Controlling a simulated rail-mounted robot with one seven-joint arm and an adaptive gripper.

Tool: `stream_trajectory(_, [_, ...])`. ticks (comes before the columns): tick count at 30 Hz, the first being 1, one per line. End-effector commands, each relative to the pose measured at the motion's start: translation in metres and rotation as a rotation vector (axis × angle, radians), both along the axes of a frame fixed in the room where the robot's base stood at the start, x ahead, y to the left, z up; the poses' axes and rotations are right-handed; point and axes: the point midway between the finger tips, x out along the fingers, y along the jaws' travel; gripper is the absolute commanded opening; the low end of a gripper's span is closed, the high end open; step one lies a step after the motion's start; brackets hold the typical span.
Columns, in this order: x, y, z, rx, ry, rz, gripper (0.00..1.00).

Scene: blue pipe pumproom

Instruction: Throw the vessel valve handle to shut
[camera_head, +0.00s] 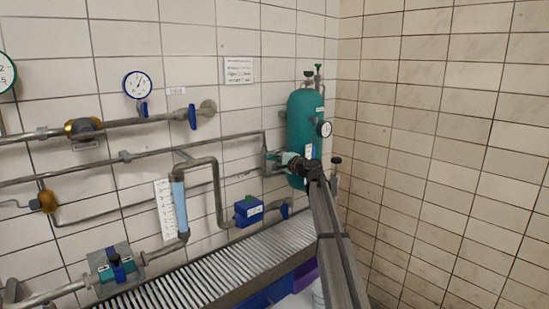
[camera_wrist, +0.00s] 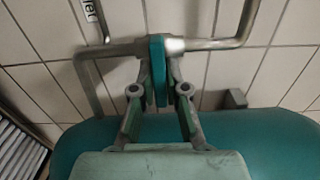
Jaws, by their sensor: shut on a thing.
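The vessel valve handle (camera_wrist: 158,68) is a flat teal lever. In the wrist view it sits across a grey pipe and points up and down in the picture. My gripper (camera_wrist: 158,80) is shut on it, one finger on each side. In the head view my gripper (camera_head: 290,158) is at the left side of the teal vessel (camera_head: 304,112), where a pipe meets it. The handle is mostly hidden there. The vessel's rounded teal body (camera_wrist: 90,140) also fills the lower wrist view.
Grey pipes (camera_head: 130,156) run along the tiled wall to the left. A blue box (camera_head: 248,210) sits on a lower pipe, above a ribbed grating (camera_head: 225,265). The tiled wall on the right (camera_head: 450,150) is bare.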

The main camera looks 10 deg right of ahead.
Motion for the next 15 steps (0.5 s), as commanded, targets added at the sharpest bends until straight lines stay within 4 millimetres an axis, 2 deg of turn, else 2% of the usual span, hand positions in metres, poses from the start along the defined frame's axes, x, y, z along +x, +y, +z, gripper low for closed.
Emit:
stream_trajectory(8, [0.0005, 0.0005, 0.0005, 0.003, 0.001, 0.000, 0.00])
stream_trajectory(9, [0.0005, 0.0005, 0.0004, 0.003, 0.001, 0.000, 0.27])
stream_trajectory(10, [0.0004, 0.0005, 0.0004, 0.003, 0.001, 0.000, 0.38])
stream_trajectory(15, [0.0002, 0.0002, 0.0003, 0.001, 0.000, 0.000, 0.38])
